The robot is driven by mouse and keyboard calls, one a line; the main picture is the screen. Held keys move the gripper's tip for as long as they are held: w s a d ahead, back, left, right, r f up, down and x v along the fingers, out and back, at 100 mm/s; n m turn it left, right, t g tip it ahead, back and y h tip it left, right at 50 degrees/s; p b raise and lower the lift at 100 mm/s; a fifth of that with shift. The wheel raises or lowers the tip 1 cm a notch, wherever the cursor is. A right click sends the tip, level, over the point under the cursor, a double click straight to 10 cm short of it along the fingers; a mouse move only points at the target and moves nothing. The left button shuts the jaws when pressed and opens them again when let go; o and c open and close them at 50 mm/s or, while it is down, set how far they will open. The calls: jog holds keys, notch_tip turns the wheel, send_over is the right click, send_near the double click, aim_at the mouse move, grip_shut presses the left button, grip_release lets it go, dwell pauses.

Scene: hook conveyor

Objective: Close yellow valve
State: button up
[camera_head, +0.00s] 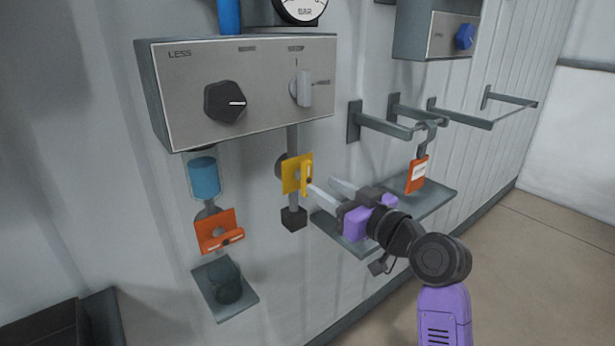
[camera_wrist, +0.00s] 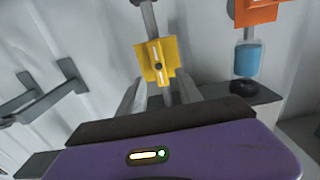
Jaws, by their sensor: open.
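The yellow valve (camera_head: 293,174) is a small yellow plate with a narrow handle, on a vertical grey pipe below the control box. In the wrist view the yellow valve (camera_wrist: 156,61) is ahead of my gripper, with the handle's slot running along the pipe. My gripper (camera_head: 320,188) is open, its two pale fingers pointing left toward the valve from the right. In the wrist view the fingers of my gripper (camera_wrist: 160,95) stand on either side of the pipe line, just short of the plate. I cannot tell whether a fingertip touches it.
The control box (camera_head: 240,85) with a black knob and a grey switch is above. An orange valve (camera_head: 218,232) hangs under a blue-filled cylinder (camera_head: 204,178) at left. A grey shelf (camera_head: 435,200) and wall hooks (camera_head: 385,125), one bearing an orange tag (camera_head: 417,174), are at right.

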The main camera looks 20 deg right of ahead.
aim_at(309, 177)
jog(key=p+x, duration=0.1)
jog(key=x, duration=0.6)
jog(key=shift+w, duration=0.15)
grip_shut()
